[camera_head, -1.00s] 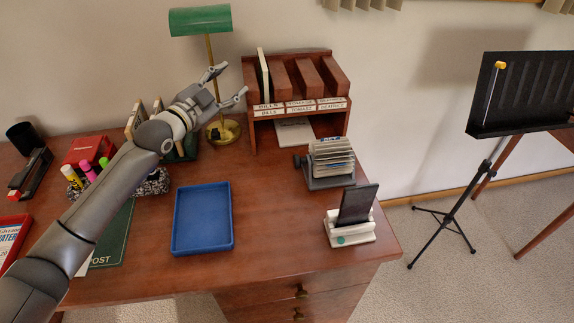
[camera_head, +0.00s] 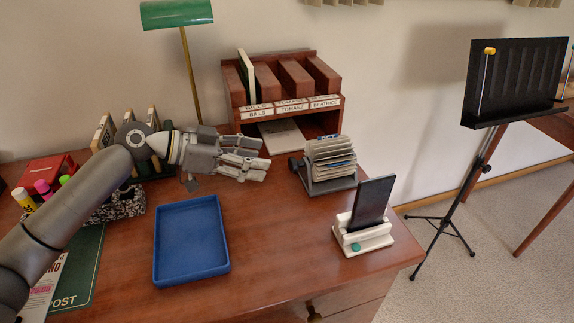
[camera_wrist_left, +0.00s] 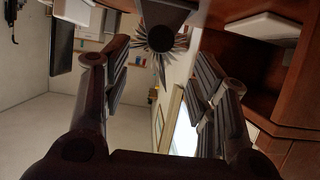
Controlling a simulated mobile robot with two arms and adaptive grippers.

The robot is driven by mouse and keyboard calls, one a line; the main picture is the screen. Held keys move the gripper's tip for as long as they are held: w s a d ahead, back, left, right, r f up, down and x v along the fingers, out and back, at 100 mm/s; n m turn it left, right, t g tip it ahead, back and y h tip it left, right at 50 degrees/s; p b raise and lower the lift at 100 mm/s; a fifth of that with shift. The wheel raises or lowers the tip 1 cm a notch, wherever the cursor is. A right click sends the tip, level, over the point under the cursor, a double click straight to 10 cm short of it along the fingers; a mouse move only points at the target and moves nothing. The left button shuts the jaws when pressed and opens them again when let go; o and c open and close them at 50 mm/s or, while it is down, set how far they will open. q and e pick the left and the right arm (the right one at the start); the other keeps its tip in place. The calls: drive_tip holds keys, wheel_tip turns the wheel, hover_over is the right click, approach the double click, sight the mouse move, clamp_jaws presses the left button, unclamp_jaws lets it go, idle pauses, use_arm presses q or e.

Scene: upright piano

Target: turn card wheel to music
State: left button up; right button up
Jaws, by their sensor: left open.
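The card wheel (camera_head: 331,160) is a rotary card file with a fan of pale cards on a dark grey base. It stands on the desk in front of the wooden letter rack. A dark knob (camera_head: 294,163) sticks out at its left side. My left gripper (camera_head: 264,164) is open and empty, a short way left of the knob, pointing right. In the left wrist view the wheel's cards (camera_wrist_left: 160,40) show end-on at the top, ahead between the open fingers (camera_wrist_left: 160,92). The writing on the cards is too small to read. My right gripper is in neither view.
The wooden letter rack (camera_head: 322,105) stands behind. A phone (camera_head: 371,203) sits in a white stand (camera_head: 362,238) at front right. A blue tray (camera_head: 190,270) lies below my gripper. A green lamp (camera_head: 177,13) stands behind my arm. A music stand (camera_head: 515,82) is off the desk, right.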

sight(290, 163)
use_arm(q)
drive_tip(key=x, duration=0.8)
drive_tip(key=shift+w+d+f, duration=0.1)
drive_tip(key=shift+d+f, duration=0.05)
drive_tip(key=c, duration=1)
